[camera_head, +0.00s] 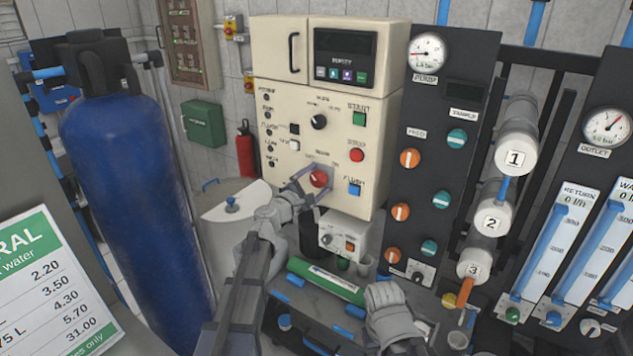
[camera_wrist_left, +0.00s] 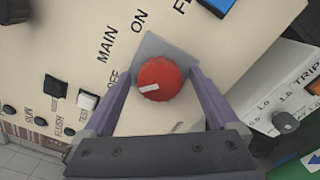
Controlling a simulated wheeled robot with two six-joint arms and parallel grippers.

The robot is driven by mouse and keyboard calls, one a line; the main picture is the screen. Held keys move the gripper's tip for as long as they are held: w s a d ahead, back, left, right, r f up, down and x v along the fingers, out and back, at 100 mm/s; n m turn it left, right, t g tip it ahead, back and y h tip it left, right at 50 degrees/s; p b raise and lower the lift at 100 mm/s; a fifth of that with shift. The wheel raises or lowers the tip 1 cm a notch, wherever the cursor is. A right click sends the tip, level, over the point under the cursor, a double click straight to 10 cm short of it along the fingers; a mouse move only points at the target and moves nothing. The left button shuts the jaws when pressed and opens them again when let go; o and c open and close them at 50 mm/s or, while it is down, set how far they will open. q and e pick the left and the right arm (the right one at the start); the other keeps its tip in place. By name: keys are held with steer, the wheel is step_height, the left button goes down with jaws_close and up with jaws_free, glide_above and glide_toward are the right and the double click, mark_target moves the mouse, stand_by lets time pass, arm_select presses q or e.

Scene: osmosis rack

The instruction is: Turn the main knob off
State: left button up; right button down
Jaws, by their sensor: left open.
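The main knob (camera_head: 319,178) is a round red knob on a grey plate, low on the front of the cream control cabinet. In the left wrist view the knob (camera_wrist_left: 160,79) has a white mark pointing left, roughly toward the OFF label (camera_wrist_left: 113,78); the ON label (camera_wrist_left: 139,20) is above. My left gripper (camera_head: 307,188) is open at the knob. Its fingers in the wrist view (camera_wrist_left: 160,90) are on either side of the knob, with gaps showing. My right gripper (camera_head: 390,305) is low in the head view, away from the panel; its jaws are unclear.
A green start button (camera_head: 359,118), red stop button (camera_head: 357,155) and blue flush button (camera_head: 354,188) are close to the knob. A small white box (camera_head: 343,236) is below. A blue tank (camera_head: 130,190) stands left; a dark panel with valves (camera_head: 420,150) stands right.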

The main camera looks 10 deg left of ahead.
arm_select(q)
steer(key=v, duration=0.7)
steer(key=shift+s, duration=0.25)
steer(key=s+d+f+m+g, duration=0.95)
steer(key=s+f+m, duration=0.25)
steer(key=f+m, duration=0.15)
steer(key=s+a+f+m+g+y, duration=0.3)
steer(key=s+f+m+y, duration=0.1)
steer(key=s, duration=0.4)
steer(key=s+a+f+m+g+y, duration=0.3)
steer(key=s+f+g, duration=0.1)
steer(key=s, duration=0.3)
steer(key=s+d+m+y, duration=0.1)
steer(key=s+d+m, duration=0.2)
steer(key=d, duration=0.7)
steer(key=shift+s+f+m, duration=0.15)
steer(key=shift+s+m, duration=0.2)
steer(key=shift+s, duration=0.75)
steer(key=shift+g, duration=0.25)
